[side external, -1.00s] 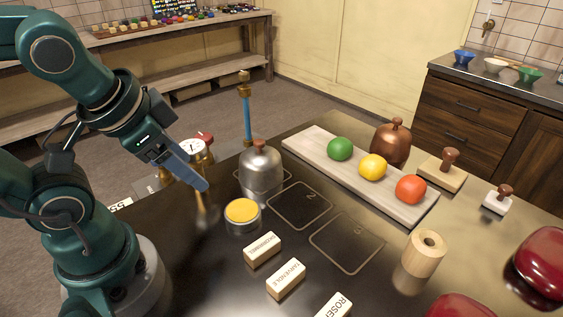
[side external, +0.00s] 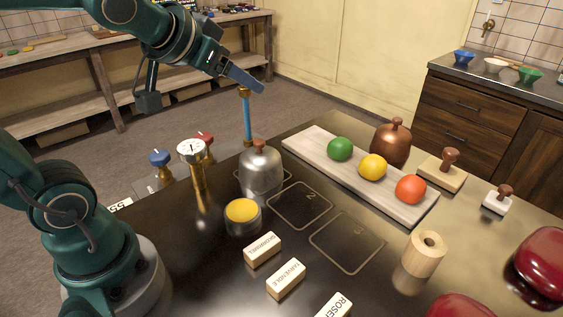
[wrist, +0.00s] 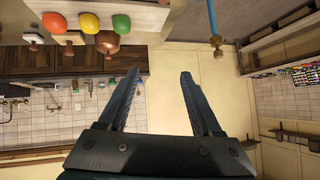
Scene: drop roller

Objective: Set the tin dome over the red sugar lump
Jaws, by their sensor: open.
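The tin dome (side external: 260,170), a silver cover with a knob on top, stands upright on an outlined square at the table's far left part. No red sugar lump shows in either view; what is under the dome is hidden. My gripper (side external: 259,88) is raised above and behind the tin dome, close to the top of a blue post in the picture, and is not touching the dome. In the wrist view my gripper (wrist: 160,74) has its two fingers apart with nothing between them.
A board (side external: 310,152) carries green, yellow and orange-red balls, with a copper dome (side external: 391,145) behind it. The blue post (side external: 247,118), a brass gauge (side external: 192,150) and a yellow-topped jar (side external: 242,211) stand near the tin dome. Outlined square 2 (side external: 300,205) is empty.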

